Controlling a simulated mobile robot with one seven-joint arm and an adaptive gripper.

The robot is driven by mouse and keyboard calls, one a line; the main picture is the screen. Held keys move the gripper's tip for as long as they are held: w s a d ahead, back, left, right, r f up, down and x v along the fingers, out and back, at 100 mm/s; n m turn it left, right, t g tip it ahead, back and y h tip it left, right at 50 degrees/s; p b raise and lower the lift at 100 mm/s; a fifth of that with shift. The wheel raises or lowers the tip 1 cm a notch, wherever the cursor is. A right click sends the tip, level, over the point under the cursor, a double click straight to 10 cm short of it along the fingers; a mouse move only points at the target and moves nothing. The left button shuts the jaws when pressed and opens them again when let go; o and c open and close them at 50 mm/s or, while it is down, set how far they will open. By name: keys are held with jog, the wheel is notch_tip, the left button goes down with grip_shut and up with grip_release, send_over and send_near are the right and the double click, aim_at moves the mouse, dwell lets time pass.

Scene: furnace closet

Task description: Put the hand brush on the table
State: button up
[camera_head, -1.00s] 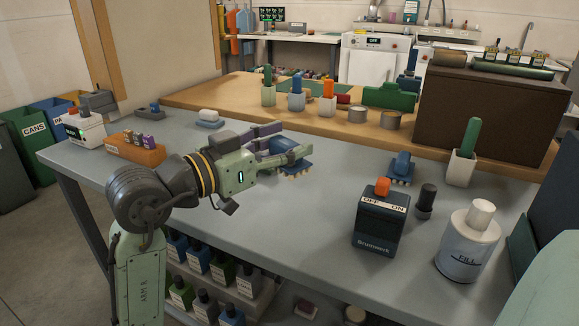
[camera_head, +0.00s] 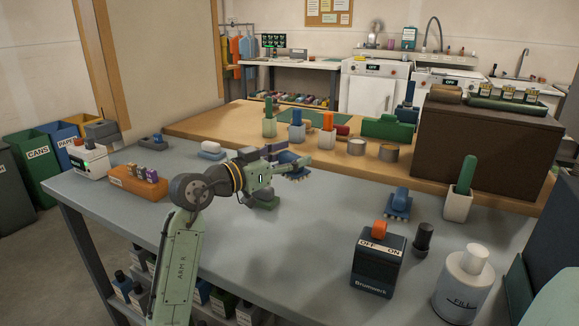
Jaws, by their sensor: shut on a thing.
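My gripper (camera_head: 290,163) is shut on a blue hand brush (camera_head: 288,158) with pale bristles facing down. The brush is over the far part of the grey table (camera_head: 320,235), near the wooden worktop; it looks raised, though the gap beneath it is hard to judge. The fingers hide part of the brush. A similar blue brush (camera_head: 398,203) rests on the grey table to the right, bristles down, apart from my gripper.
A dark switch box (camera_head: 379,262), a white bottle (camera_head: 464,285) and a cup with a green handle (camera_head: 459,200) stand at right. Several holders line the wooden worktop (camera_head: 235,125). The table's middle is clear.

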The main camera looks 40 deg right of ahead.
aim_at(283, 176)
notch_tip(283, 176, down, 3)
jog(key=shift+f+p, duration=0.1)
jog(key=shift+p, duration=0.35)
jog(key=shift+f+b, duration=0.65)
jog(key=shift+b, duration=0.05)
jog(key=o, duration=1.2)
